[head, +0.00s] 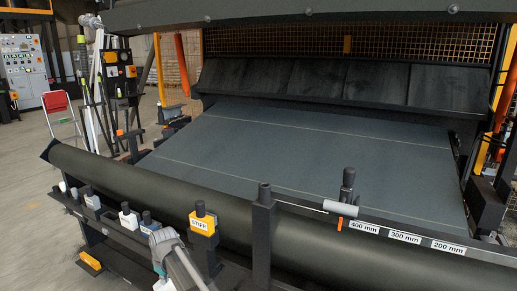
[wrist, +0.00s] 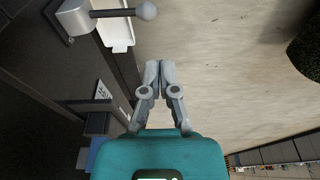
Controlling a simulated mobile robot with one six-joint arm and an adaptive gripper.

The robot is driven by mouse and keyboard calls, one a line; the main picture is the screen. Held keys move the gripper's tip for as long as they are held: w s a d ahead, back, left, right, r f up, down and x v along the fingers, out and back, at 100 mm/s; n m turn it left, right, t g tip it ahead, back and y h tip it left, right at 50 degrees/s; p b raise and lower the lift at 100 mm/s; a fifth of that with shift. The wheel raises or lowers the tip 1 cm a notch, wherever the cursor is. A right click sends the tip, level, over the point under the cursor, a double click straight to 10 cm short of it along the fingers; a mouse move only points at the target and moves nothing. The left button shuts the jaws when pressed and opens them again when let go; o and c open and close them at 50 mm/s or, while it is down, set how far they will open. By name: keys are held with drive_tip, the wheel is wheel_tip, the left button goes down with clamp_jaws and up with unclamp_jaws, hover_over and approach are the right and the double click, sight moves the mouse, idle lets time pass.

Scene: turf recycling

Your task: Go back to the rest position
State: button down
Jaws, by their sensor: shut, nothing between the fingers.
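My gripper (wrist: 160,72) shows in the wrist view with its two grey fingers together and nothing between them. It is over bare pale floor, just right of the dark machine edge. A lever with a round grey knob (wrist: 147,11) is near the fingertips, to the upper left, and apart from them. In the head view, a grey part of my arm shows at the bottom, in front of the row of control boxes. I cannot make out the fingertips there.
A long dark roller (head: 120,188) runs along the machine's front, before the sloped grey bed (head: 300,150). A yellow-fronted switch box (head: 203,224) stands close to my arm. A red folding chair (head: 58,107) stands at left. Open floor (head: 30,215) lies left.

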sight(268, 210)
drive_tip(key=shift+w+a+f+b, duration=0.25)
drive_tip(key=shift+w+f+b, duration=0.1)
drive_tip(key=shift+f+b, duration=1.5)
drive_tip(key=shift+w+a+f+b, duration=0.2)
drive_tip(key=shift+w+f+b, duration=0.2)
drive_tip(key=shift+f+b, duration=1.45)
drive_tip(key=shift+w+a+f+b, duration=0.25)
drive_tip(key=shift+w+f+b, duration=0.1)
drive_tip(key=shift+f+b, duration=1.5)
drive_tip(key=shift+w+f+b, duration=0.2)
drive_tip(key=shift+f+b, duration=0.4)
drive_tip(key=shift+f, duration=0.2)
drive_tip(key=shift+r, duration=0.1)
